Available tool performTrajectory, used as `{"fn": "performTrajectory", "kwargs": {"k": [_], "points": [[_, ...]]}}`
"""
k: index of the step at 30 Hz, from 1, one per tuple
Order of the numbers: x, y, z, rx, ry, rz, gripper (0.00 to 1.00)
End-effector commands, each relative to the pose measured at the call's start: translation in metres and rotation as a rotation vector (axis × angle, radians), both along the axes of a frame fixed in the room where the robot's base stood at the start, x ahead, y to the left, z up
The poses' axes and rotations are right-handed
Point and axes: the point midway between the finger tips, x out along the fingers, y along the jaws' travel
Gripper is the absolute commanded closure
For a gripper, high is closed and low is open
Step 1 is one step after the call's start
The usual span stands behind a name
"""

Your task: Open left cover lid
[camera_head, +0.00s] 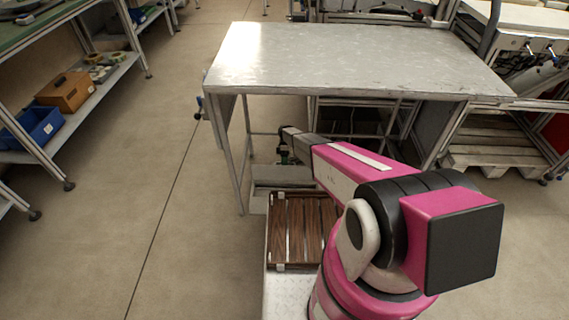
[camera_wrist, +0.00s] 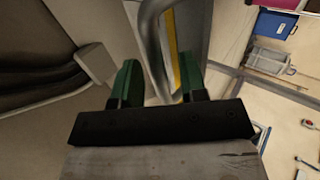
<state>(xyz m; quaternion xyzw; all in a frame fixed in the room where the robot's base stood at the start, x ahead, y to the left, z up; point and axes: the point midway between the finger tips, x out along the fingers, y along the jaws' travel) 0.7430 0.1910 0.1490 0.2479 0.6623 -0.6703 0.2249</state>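My gripper (camera_wrist: 158,80) shows in the wrist view with its two green fingers spread apart. A curved grey metal bar (camera_wrist: 151,40), like a handle, runs between the fingers in that picture. I cannot tell whether either finger touches it. A yellow strip (camera_wrist: 172,45) lies just right of the bar. In the head view my gripper (camera_head: 285,157) is low under the front left part of the metal table, partly hidden by my pink arm. I cannot clearly make out a left cover lid in either view.
The grey metal table (camera_head: 350,65) stands ahead, its top bare. A shelf at the left holds a blue bin (camera_head: 36,128) and an orange-brown box (camera_head: 66,91). A wooden pallet (camera_head: 492,150) lies at the right. The floor (camera_head: 120,200) at the left is clear.

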Motion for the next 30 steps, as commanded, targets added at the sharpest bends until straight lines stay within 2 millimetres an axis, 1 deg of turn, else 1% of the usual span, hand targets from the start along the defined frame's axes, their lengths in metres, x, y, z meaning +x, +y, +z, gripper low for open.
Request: {"fn": "performTrajectory", "kwargs": {"k": [5, 8, 11, 21, 24, 30], "points": [[0.004, 0.0, 0.003, 0.0, -0.001, 0.0, 0.61], [0.011, 0.0, 0.009, 0.0, -0.001, 0.0, 0.61], [0.021, -0.001, 0.016, 0.0, 0.0, 0.0, 0.61], [0.07, -0.002, 0.055, 0.001, -0.002, -0.001, 0.61], [0.079, -0.002, 0.063, 0.0, -0.001, 0.0, 0.61], [0.083, -0.003, 0.068, 0.0, 0.001, 0.0, 0.61]]}}
